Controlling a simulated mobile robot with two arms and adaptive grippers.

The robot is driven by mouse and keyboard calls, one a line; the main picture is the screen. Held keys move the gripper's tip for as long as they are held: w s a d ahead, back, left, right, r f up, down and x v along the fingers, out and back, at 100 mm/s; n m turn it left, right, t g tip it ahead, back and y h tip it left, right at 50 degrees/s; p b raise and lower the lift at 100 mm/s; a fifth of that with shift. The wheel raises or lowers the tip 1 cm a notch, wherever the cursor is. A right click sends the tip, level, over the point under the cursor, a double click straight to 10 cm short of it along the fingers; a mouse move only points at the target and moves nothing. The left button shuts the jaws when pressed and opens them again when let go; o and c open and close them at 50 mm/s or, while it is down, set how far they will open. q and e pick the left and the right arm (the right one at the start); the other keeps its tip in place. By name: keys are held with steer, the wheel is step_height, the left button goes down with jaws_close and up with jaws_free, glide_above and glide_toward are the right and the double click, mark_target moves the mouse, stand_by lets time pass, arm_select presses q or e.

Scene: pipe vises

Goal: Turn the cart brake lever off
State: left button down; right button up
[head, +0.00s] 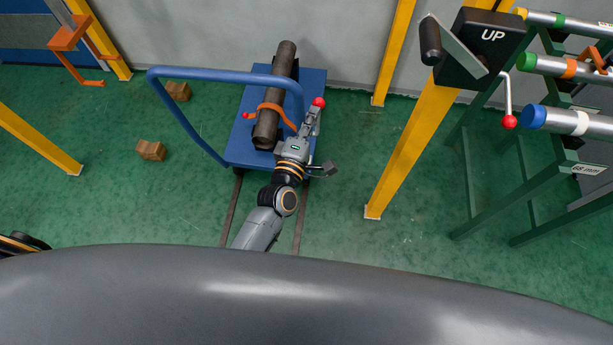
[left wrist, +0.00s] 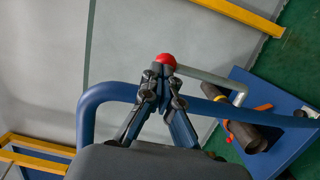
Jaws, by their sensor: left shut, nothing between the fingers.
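The blue cart (head: 312,85) stands on rails by the wall, with a blue tube handle (head: 215,75). The brake lever's red knob (head: 319,102) shows at the cart's right side; in the left wrist view the red knob (left wrist: 165,60) tops a bent grey rod (left wrist: 215,80). My left gripper (head: 313,112) is shut and empty, its fingertips right at the knob. In the left wrist view the closed fingertips (left wrist: 162,72) overlap the knob's lower edge; whether they touch it I cannot tell. My right gripper is not in view.
A dark pipe (head: 283,75) lies on the cart under an orange strap (head: 270,108). A yellow post (head: 405,150) carries a black "UP" box (head: 480,45) to the right. A green pipe rack (head: 500,190) stands beyond. Wooden blocks (head: 150,150) lie on the floor at left.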

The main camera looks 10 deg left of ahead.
arm_select(q)
steer(key=shift+w+r, duration=0.3)
steer(key=shift+w, duration=0.1)
steer(key=shift+w+r, duration=0.1)
steer(key=shift+r, duration=0.1)
stand_by(0.3)
